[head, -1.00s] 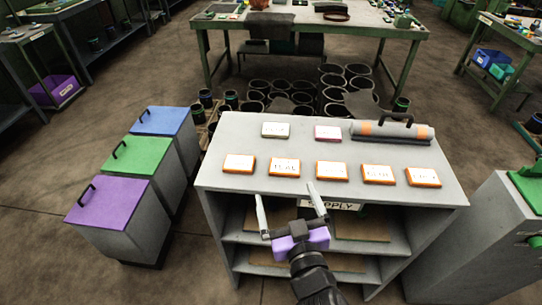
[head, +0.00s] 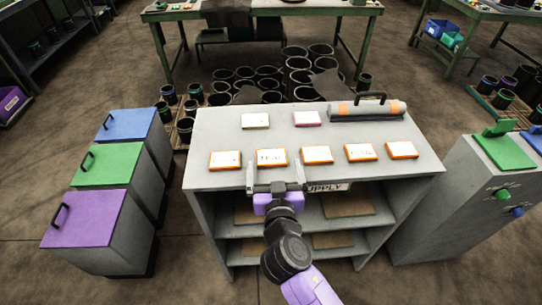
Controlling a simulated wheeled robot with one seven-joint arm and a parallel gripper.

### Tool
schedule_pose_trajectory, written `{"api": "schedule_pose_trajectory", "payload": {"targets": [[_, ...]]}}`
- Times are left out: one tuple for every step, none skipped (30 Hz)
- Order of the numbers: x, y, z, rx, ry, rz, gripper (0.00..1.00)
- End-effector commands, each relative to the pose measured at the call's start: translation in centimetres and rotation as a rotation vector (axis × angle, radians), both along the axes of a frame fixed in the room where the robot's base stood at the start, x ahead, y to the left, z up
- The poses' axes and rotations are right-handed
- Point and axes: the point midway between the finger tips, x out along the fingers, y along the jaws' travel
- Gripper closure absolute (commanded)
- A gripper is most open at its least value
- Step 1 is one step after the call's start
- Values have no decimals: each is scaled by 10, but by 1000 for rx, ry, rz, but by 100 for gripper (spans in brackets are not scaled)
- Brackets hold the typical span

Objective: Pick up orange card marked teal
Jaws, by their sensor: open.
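Several orange-edged cards with white faces lie in a row along the front of the grey cabinet top (head: 210,132). From left to right they include a far-left card (head: 225,160), a second card (head: 271,157), a middle card (head: 317,155), a fourth card (head: 361,152) and a far-right card (head: 402,150). Their printed words are too small to read, so I cannot tell which is marked teal. My gripper (head: 276,175) is open and empty. Its fingers reach the cabinet's front edge, just in front of the second card and spread about as wide as it.
Behind the row lie a cream card (head: 255,121) and a pink card (head: 306,118). A grey roll with orange bands and a black handle (head: 366,110) lies at the back right. Lidded purple (head: 84,218), green (head: 107,165) and blue (head: 127,125) bins stand left of the cabinet.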

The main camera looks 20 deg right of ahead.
Motion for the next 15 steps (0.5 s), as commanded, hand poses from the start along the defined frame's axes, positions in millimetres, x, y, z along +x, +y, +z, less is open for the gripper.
{"api": "schedule_pose_trajectory", "payload": {"targets": [[4,-1,-1,-1,1,-1,0],[7,-2,-2,-1,1,-1,0],[12,-3,-4,-3,2,-2,0],[16,-3,-6,-2,2,-1,0],[19,-4,-8,-2,2,-1,0],[24,-5,-10,-2,2,-1,0],[27,-6,-12,-3,2,-2,0],[31,-8,-12,-2,1,-2,0],[36,-9,-13,-1,-1,-1,0],[39,-10,-14,-1,0,-1,0],[41,-10,-14,-1,0,-1,0],[43,-11,-15,-1,0,0,0],[44,-11,-16,-1,1,0,0],[45,-12,-16,-1,1,0,0],[46,-12,-16,0,0,0,0]]}}
